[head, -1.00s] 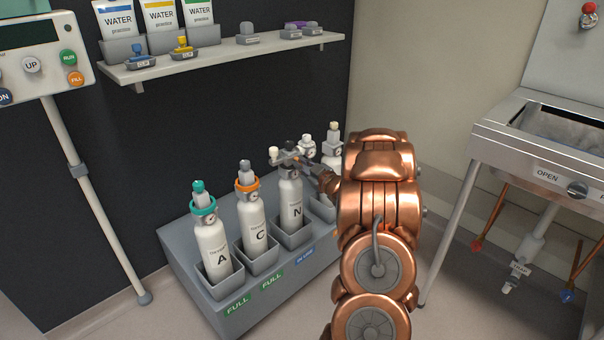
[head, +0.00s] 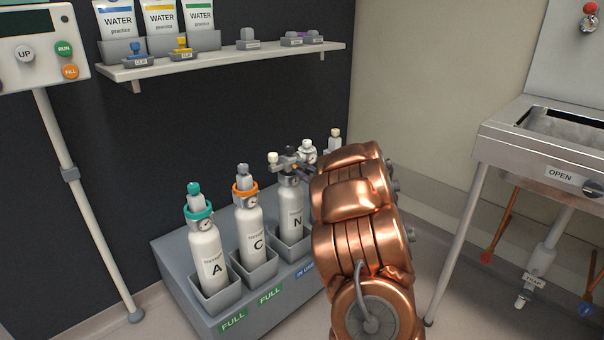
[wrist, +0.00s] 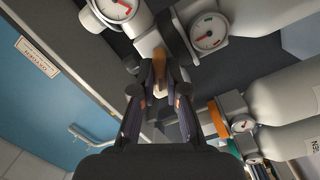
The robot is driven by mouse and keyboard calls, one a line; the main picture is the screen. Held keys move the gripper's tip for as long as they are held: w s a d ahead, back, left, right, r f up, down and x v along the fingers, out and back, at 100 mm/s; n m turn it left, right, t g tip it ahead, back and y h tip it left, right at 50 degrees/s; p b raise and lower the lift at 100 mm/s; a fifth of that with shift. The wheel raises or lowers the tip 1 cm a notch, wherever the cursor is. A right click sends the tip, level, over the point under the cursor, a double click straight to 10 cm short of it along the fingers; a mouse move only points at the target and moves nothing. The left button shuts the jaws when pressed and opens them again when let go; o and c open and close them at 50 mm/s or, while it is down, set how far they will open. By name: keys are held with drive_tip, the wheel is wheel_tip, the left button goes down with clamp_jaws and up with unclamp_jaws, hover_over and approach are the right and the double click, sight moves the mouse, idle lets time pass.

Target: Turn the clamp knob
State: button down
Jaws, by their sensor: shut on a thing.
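The cylinder marked N (head: 291,209) stands in the grey rack with a dark clamp regulator (head: 290,163) on its neck. A white knob (head: 273,158) sticks out on the regulator's left. In the wrist view, my gripper (wrist: 160,86) has its two dark fingers closed around a small tan piece (wrist: 159,70) beside the regulator, which appears to be the clamp knob. A round gauge with a red needle (wrist: 208,33) is just right of the fingers.
Cylinders A (head: 208,252) and C (head: 250,228) stand left of N in the rack (head: 205,312). More white-topped cylinders (head: 308,152) stand behind my arm. A shelf (head: 225,60) with water packs runs above. A steel sink (head: 500,140) is at right.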

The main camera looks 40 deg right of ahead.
idle(0.3)
drive_tip(key=c, duration=1.2)
unclamp_jaws()
drive_tip(key=shift+s, duration=0.15)
drive_tip(key=s, duration=0.4)
drive_tip(key=s+a, duration=0.1)
drive_tip(key=s, duration=0.6)
drive_tip(key=shift+s+a, duration=0.2)
drive_tip(key=shift+s, duration=0.15)
